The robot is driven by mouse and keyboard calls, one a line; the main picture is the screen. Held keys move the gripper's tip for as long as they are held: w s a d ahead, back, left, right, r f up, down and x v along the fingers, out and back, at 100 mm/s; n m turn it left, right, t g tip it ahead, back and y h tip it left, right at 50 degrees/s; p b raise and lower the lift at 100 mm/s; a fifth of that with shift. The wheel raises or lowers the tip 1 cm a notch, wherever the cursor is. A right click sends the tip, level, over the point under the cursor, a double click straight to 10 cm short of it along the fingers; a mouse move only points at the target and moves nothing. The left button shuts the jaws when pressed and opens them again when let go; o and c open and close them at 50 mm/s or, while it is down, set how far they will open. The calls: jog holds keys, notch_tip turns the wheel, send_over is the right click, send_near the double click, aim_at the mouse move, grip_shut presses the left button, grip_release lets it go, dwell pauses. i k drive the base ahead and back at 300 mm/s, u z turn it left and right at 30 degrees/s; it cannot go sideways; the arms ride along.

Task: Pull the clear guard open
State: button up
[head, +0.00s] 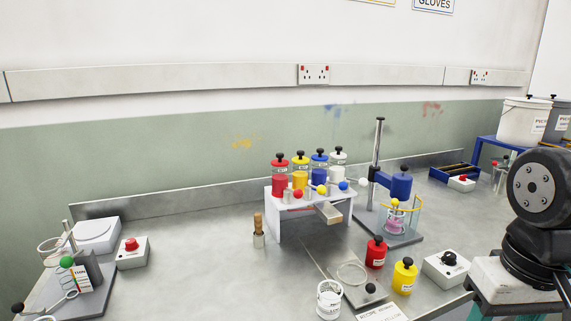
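The clear guard (414,218) stands on the base of the stand mixer right of centre. It has a yellow top edge and a yellow ball knob (395,202) at its front. It stands around a small vessel with pink contents (394,224), below the blue motor head (401,186). The picture is too small to tell whether the guard is fully shut. My gripper is not in view; only dark links of my arm show at the right edge, well apart from the guard.
A white nozzle gantry (275,222) with coloured bottles stands left of the guard. A red pot (375,252), a yellow pot (404,275) and a black-knob control box (447,267) stand in front. A blue-edged tray (454,176) lies behind right. The bench left of the gantry is largely clear.

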aim_at(394, 202)
jog(key=k, duration=0.5)
jog(key=z, duration=0.65)
jog(key=i, duration=1.25)
jog(key=u, duration=0.7)
